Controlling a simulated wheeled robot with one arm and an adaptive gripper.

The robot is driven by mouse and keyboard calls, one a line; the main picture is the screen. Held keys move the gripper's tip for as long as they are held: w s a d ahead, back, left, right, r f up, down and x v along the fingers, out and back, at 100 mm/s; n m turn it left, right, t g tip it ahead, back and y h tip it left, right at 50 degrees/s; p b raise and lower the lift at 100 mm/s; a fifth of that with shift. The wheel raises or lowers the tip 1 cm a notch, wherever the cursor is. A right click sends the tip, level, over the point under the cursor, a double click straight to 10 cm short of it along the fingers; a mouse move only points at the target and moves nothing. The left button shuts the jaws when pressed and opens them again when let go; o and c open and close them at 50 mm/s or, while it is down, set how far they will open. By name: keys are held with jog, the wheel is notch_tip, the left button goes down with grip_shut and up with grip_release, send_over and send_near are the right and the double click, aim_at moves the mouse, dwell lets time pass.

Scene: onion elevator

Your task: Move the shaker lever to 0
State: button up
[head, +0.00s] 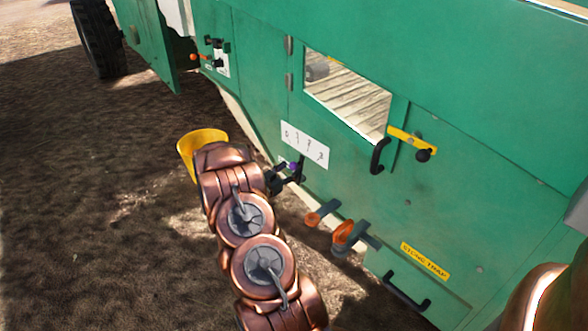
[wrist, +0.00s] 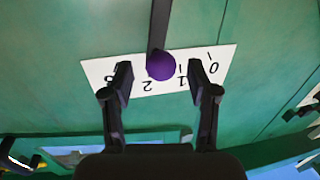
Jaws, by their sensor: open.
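The shaker lever is a dark bar with a purple knob (head: 293,166) on the green machine's side. In the wrist view the purple knob (wrist: 160,65) sits between the fingers of my gripper (wrist: 159,78), with gaps on both sides. My gripper (head: 286,180) is open around the knob. The white number plate (head: 305,144) is behind the lever; it also shows upside down in the wrist view (wrist: 225,60), with 0 at the right end. The knob covers part of the plate between the 2 and the 1.
Orange-handled levers (head: 322,212) stick out to the right of my gripper. A black door handle (head: 380,156) and a yellow latch (head: 411,139) are above them. A lower black handle (head: 407,292) sits under the yellow label (head: 425,261). Bare ground (head: 90,200) lies left of my arm.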

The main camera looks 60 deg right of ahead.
jog(key=shift+s+d+b, duration=0.1)
jog(key=shift+d+b, duration=0.25)
jog(key=shift+d, duration=1.1)
grip_shut()
